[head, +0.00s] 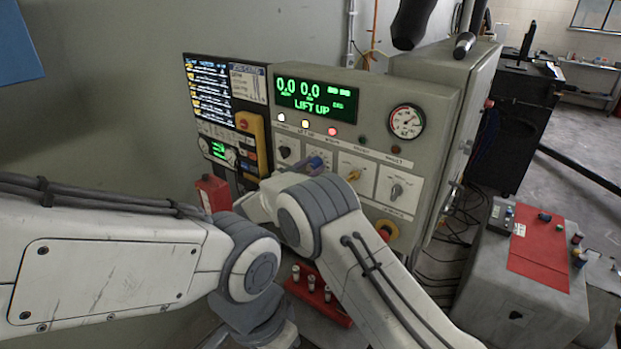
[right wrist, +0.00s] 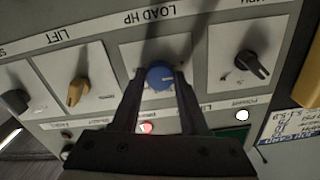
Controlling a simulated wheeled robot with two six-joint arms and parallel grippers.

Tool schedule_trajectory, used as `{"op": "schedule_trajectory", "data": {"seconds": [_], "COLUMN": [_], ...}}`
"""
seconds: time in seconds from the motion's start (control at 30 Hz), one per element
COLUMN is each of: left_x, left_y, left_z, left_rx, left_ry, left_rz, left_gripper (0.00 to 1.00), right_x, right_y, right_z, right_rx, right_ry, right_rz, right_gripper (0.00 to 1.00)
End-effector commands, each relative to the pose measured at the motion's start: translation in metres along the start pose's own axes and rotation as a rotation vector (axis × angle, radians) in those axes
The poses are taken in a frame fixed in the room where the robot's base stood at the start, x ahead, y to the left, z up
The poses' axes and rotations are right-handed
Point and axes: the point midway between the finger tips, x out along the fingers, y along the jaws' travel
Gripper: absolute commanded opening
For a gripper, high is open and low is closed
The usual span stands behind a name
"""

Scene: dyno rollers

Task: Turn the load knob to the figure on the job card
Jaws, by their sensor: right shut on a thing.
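The load knob (right wrist: 160,77) is a round blue knob under the label "LOAD HP", which appears upside down in the right wrist view. My right gripper (right wrist: 160,82) has a finger on each side of it and is shut on it. In the head view my right arm reaches the panel and largely hides the gripper; the blue knob (head: 317,163) shows just past it. The exact knob setting is too small to read. A card (head: 248,83) is fixed left of the green display; its figures are unreadable. My left arm comes in from the left; its gripper is not visible.
The display (head: 315,95) reads "0.0 0.0" and "LIFT UP". The yellow lift knob (right wrist: 78,91) and a black knob (right wrist: 252,64) flank the load knob. A dial gauge (head: 406,121) sits at upper right. A red rack (head: 318,296) is below the panel.

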Motion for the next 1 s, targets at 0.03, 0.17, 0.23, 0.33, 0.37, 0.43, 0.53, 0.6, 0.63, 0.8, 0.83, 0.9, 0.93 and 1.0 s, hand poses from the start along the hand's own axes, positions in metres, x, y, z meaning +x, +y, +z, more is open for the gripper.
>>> {"op": "schedule_trajectory", "data": {"seconds": [0.03, 0.17, 0.23, 0.33, 0.37, 0.43, 0.53, 0.6, 0.63, 0.8, 0.83, 0.9, 0.93, 1.0], "left_x": [0.019, 0.042, 0.054, 0.071, 0.076, 0.087, 0.103, 0.114, 0.118, 0.142, 0.147, 0.156, 0.159, 0.167], "left_y": [-0.001, -0.003, -0.004, -0.005, -0.005, -0.006, -0.007, -0.008, -0.009, -0.010, -0.011, -0.011, -0.012, -0.012], "left_z": [0.001, 0.002, 0.003, 0.004, 0.004, 0.005, 0.005, 0.006, 0.006, 0.008, 0.008, 0.008, 0.009, 0.009], "left_rx": [0.001, 0.002, 0.003, 0.003, 0.003, 0.003, 0.003, 0.003, 0.003, 0.003, 0.003, 0.003, 0.003, 0.003], "left_ry": [0.000, 0.000, 0.000, 0.000, 0.000, 0.000, 0.000, 0.000, 0.000, 0.000, 0.000, 0.000, 0.000, 0.000], "left_rz": [0.000, 0.000, 0.000, 0.000, 0.000, 0.000, 0.000, 0.000, 0.000, 0.000, 0.000, 0.000, 0.000, 0.000], "left_gripper": [0.50, 0.50, 0.50, 0.50, 0.50, 0.50, 0.50, 0.50, 0.50, 0.50, 0.50, 0.50, 0.50, 0.50], "right_x": [-0.001, -0.001, -0.001, -0.002, -0.002, -0.002, -0.002, -0.002, -0.002, -0.002, -0.002, -0.002, -0.002, -0.002], "right_y": [0.002, 0.002, 0.002, 0.002, 0.002, 0.002, 0.002, 0.002, 0.002, 0.002, 0.002, 0.002, 0.001, 0.001], "right_z": [0.008, 0.008, 0.008, 0.008, 0.008, 0.008, 0.008, 0.008, 0.008, 0.007, 0.007, 0.007, 0.007, 0.007], "right_rx": [0.048, 0.172, 0.239, 0.334, 0.362, 0.429, 0.525, 0.591, 0.619, 0.781, 0.809, 0.874, 0.900, 0.962], "right_ry": [0.002, 0.002, 0.002, 0.002, 0.002, 0.002, 0.001, 0.000, 0.000, 0.000, 0.000, 0.000, 0.000, 0.000], "right_rz": [0.001, 0.001, 0.001, 0.000, 0.000, 0.000, 0.000, 0.000, 0.000, 0.000, 0.000, 0.000, 0.000, 0.000], "right_gripper": [0.00, 0.00, 0.00, 0.00, 0.00, 0.00, 0.00, 0.00, 0.00, 0.00, 0.00, 0.00, 0.00, 0.00]}}
